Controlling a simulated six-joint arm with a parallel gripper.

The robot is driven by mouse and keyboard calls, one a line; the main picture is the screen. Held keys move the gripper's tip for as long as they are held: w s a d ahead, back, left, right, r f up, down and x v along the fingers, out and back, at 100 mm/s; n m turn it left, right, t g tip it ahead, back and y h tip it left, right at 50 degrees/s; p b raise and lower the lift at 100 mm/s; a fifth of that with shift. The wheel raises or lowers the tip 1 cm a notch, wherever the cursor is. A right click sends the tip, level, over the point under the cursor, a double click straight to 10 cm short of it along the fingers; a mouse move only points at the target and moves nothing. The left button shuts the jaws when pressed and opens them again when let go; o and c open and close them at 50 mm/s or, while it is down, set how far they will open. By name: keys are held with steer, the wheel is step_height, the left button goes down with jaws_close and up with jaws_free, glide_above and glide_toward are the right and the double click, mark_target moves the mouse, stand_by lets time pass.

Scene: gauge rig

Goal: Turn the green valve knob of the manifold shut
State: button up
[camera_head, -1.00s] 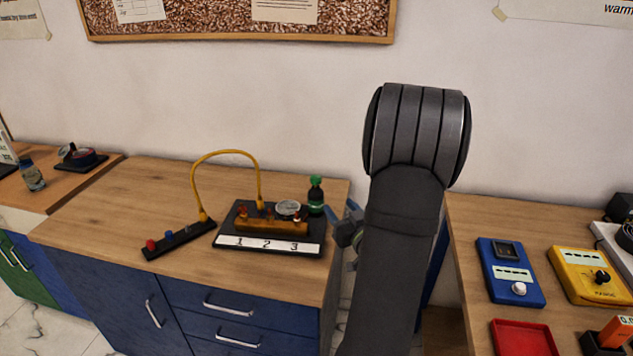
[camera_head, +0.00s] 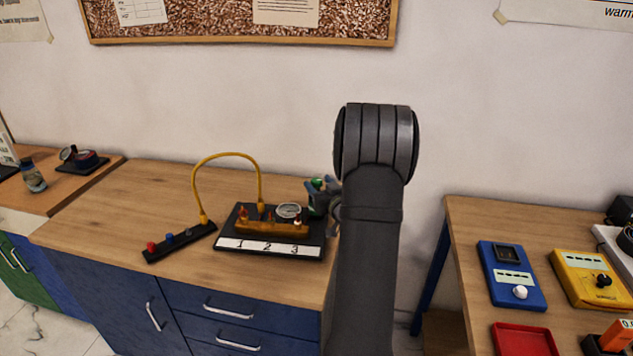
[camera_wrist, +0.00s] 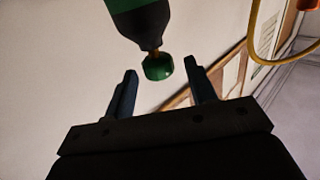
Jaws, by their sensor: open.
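The green valve knob (camera_head: 317,183) tops a dark, bottle-shaped body (camera_head: 317,205) with a green band, at the right end of the manifold's black base (camera_head: 228,228). In the wrist view the knob (camera_wrist: 158,67) sits on a short brass stem. My gripper (camera_wrist: 160,73) is open, one finger on each side of the knob, near the fingertips. I see gaps between knob and fingers there. In the head view my gripper (camera_head: 320,190) is at knob height and partly hides the body. The brass manifold block (camera_head: 272,228) lies on the base.
A yellow hose (camera_head: 228,154) arches from the manifold to a black strip (camera_head: 180,242) with coloured knobs. A round gauge (camera_head: 288,210) sits close left of my gripper. The wooden bench top (camera_head: 130,200) is clear at left. A second table (camera_head: 470,225) with instruments stands right.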

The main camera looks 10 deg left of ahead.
steer(key=shift+x, duration=1.25)
steer(key=c, duration=0.9)
steer(key=shift+c, duration=0.2)
steer(key=shift+m+t+h, duration=0.7)
steer(key=shift+m+h, duration=0.1)
steer(key=shift+h, duration=0.3)
steer(key=o, duration=0.9)
steer(key=shift+o, duration=0.2)
steer(key=shift+d, duration=0.1)
